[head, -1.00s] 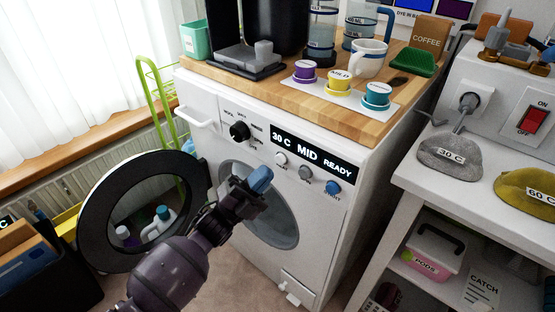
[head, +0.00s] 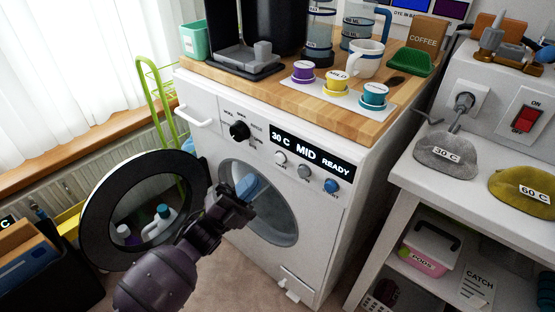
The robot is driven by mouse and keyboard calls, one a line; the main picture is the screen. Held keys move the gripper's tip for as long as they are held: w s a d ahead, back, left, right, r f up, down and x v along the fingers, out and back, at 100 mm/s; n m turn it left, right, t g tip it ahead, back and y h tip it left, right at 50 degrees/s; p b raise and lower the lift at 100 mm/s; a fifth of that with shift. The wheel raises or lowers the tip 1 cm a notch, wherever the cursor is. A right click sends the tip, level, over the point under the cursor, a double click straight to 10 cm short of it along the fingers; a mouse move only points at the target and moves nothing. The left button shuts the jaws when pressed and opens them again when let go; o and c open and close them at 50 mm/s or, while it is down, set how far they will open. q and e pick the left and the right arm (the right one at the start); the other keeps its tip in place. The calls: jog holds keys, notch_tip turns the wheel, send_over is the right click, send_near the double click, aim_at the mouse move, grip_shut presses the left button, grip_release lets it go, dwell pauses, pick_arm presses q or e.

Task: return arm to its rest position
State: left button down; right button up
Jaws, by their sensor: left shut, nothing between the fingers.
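My left arm rises from the bottom of the head view. My left gripper (head: 246,190) is dark with blue at its fingertips. It is shut and empty, in front of the washing machine (head: 325,215), and covers part of the round drum opening (head: 275,220). I see no contact between it and the machine. My right gripper is out of view.
The round black door (head: 92,232) stands open left of my arm, close to it. The machine's panel, with a blue button (head: 331,186), is above right. A wooden top (head: 290,95) carries cups and pods. A white shelf unit (head: 400,200) stands right.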

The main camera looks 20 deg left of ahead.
pick_arm(q)
jog(key=s+a+f+n+g+y, duration=0.1)
jog(key=s+a+f+n+y, duration=0.1)
jog(key=s+f+n+y, duration=0.5)
jog(key=s+a+f+n+g+y, duration=0.1)
jog(key=s+f+n+y, duration=0.3)
jog(key=s+n+y, duration=0.45)
jog(key=s+a+f+n+g+y, duration=0.2)
jog(key=s+n+g, duration=0.4)
jog(key=s, duration=1.2)
notch_tip(320, 180, up, 10)
jog(key=s+a+n+p, duration=0.1)
jog(key=p, duration=1.6)
jog(key=shift+a+p, duration=0.2)
jog(key=shift+p, duration=0.1)
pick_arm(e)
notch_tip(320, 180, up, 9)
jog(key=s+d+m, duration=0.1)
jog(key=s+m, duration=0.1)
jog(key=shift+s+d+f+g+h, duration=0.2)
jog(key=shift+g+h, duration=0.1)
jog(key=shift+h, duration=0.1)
